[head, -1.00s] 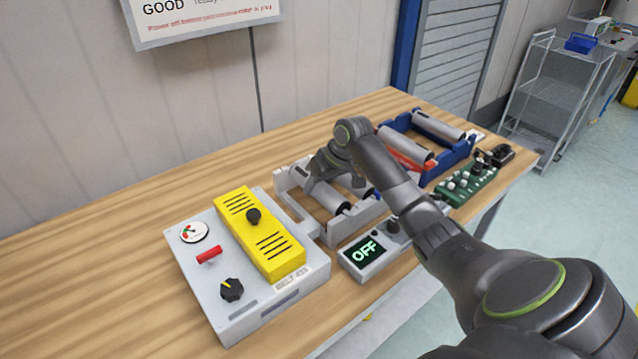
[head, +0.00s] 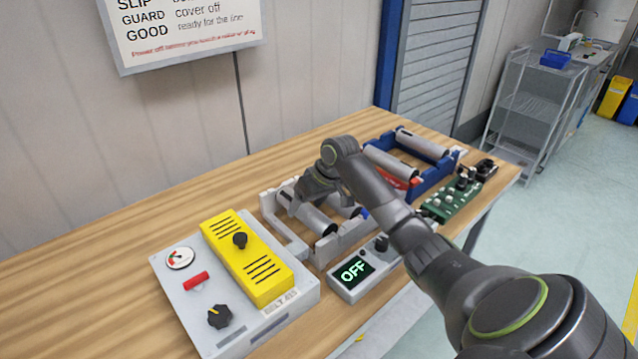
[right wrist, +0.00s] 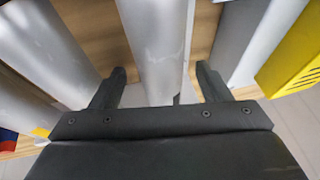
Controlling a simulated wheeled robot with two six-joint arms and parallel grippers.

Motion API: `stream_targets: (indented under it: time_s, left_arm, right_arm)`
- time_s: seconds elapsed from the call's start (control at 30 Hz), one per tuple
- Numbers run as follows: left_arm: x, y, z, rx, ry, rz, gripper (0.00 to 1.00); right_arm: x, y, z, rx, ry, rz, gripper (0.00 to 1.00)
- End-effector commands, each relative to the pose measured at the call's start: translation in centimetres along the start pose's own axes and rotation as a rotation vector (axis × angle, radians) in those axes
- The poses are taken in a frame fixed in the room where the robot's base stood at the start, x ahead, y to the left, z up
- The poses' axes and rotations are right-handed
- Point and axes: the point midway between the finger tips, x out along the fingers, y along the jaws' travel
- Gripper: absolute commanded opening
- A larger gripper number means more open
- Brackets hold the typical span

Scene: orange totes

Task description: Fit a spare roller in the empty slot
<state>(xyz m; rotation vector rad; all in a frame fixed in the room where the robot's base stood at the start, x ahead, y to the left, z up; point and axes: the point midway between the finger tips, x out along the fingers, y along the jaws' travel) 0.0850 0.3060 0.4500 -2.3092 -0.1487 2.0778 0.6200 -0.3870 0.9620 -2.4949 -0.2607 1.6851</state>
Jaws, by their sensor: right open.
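A grey roller frame (head: 270,220) stands on the table with a roller (head: 312,219) at its left side. Another roller (head: 346,207) lies to the right, partly hidden by my right arm. My right gripper (head: 296,205) is low over the frame at the left roller. In the right wrist view, my open fingers (right wrist: 160,70) stand on either side of a grey roller (right wrist: 155,40), not clamped on it. A second roller (right wrist: 45,50) shows at left. Spare-looking rollers (head: 390,162) lie in and by a blue crate (head: 432,180). No empty slot is clearly visible. My left gripper is out of view.
A grey machine box (head: 185,290) with a yellow cover (head: 250,260) stands front left. A small grey unit reading OFF (head: 355,272) sits before the frame. A green circuit board (head: 452,200) is at right. The table's left rear is clear.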

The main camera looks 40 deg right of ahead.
Motion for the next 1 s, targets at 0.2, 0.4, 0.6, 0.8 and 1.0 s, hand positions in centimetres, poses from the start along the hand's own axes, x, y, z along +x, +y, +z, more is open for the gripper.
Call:
stream_targets:
  time_s: [0.2, 0.4, 0.6, 0.8, 1.0]
  left_arm:
    - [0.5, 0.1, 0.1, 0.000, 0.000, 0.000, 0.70]
    - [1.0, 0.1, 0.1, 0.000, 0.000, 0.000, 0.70]
    - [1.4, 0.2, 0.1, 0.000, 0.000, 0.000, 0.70]
    - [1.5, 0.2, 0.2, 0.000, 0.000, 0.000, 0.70]
    - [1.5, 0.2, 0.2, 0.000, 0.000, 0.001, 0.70]
  right_arm:
    - [-4.7, 0.1, -0.1, -0.005, 0.005, 0.005, 0.70]
    - [-9.8, 0.1, -0.1, -0.004, 0.005, 0.005, 0.70]
    - [-13.8, 0.0, 0.0, -0.003, 0.004, 0.004, 0.70]
    - [-15.9, 0.0, 0.0, -0.001, 0.002, 0.001, 0.70]
    - [-16.4, -0.1, 0.0, -0.002, 0.001, -0.002, 0.70]
